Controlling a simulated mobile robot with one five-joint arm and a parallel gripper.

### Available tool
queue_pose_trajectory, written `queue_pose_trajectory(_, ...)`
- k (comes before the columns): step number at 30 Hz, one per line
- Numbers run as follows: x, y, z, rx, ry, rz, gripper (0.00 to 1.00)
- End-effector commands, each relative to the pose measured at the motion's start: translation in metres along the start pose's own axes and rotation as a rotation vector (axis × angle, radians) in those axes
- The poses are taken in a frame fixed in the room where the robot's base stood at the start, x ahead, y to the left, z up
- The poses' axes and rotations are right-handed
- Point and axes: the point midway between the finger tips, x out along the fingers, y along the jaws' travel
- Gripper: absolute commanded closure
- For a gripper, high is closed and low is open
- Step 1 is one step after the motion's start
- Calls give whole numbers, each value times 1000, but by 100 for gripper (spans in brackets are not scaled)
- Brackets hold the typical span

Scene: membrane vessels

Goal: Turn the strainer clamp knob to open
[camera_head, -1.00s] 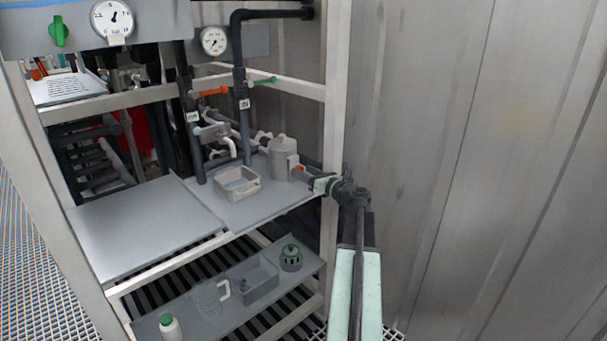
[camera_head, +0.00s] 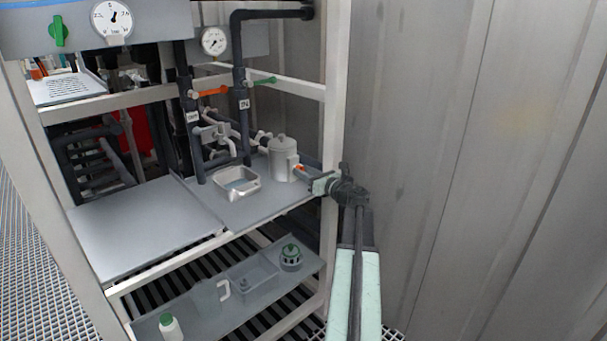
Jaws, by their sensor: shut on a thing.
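The strainer (camera_head: 283,160) is a light grey upright canister with a domed lid, standing at the right end of the upper shelf. An orange-red knob (camera_head: 299,167) shows at its right side, small and partly hidden. My gripper (camera_head: 308,174) reaches in from the right past the frame post, its jaws at the knob. The gripper is shut on the knob. The fingertips are small in this view, so the knob's exact angle cannot be told.
A white frame post (camera_head: 333,120) stands close to my arm. A grey tray (camera_head: 237,183) sits left of the strainer. Pipes with an orange handle (camera_head: 212,91) and a green handle (camera_head: 263,81) rise behind. The lower shelf holds a jug (camera_head: 207,298), a bin (camera_head: 255,277) and a green-topped jar (camera_head: 291,257).

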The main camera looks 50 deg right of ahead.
Motion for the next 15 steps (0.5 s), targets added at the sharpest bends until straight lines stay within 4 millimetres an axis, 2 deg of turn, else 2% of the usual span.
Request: queue_pose_trajectory(15,2,1,2,-457,-5,-1,100)
